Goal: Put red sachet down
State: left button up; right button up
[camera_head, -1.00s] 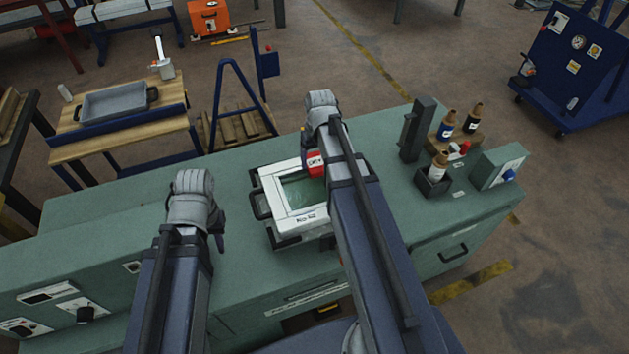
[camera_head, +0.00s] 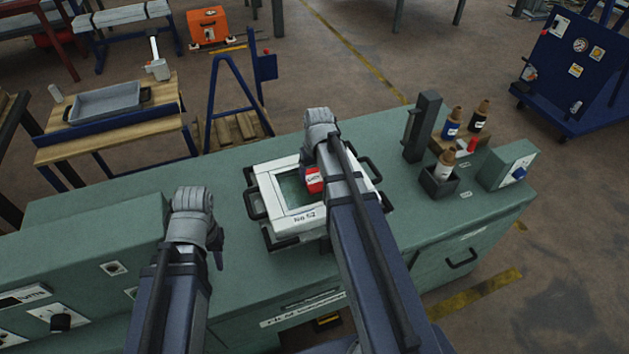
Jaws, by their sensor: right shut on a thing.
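The red sachet (camera_head: 314,180) shows beside my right forearm, over the right part of a white frame (camera_head: 300,223) with a green mesh inside. My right gripper (camera_head: 312,172) is shut on the sachet; its fingers are mostly hidden by my own arm. I cannot tell whether the sachet touches the frame. My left gripper (camera_head: 218,255) is above the green bench, left of the frame. Its fingers are mostly hidden behind my wrist, and I see nothing held.
The frame has dark handles and sits on the green bench (camera_head: 240,290). A dark upright post (camera_head: 421,128) and several bottles, one in a dark holder (camera_head: 440,182), stand to the right. A wooden table with a grey tray (camera_head: 106,103) is at the back left.

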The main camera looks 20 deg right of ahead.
aim_at(316, 182)
jog(key=shift+f, duration=0.15)
jog(key=o, duration=1.3)
notch_tip(316, 182, up, 12)
jog(key=s+p, duration=0.2)
jog(key=p, duration=1)
jog(key=s+a+n, duration=0.2)
jog(key=s+a, duration=0.4)
jog(key=a, duration=0.5)
jog(key=s+a+n+g+h, duration=0.1)
jog(key=s+a+n, duration=0.1)
jog(key=s+a, duration=0.5)
jog(key=a, duration=0.4)
jog(key=shift+s+g, duration=0.25)
jog(key=shift+g, duration=0.05)
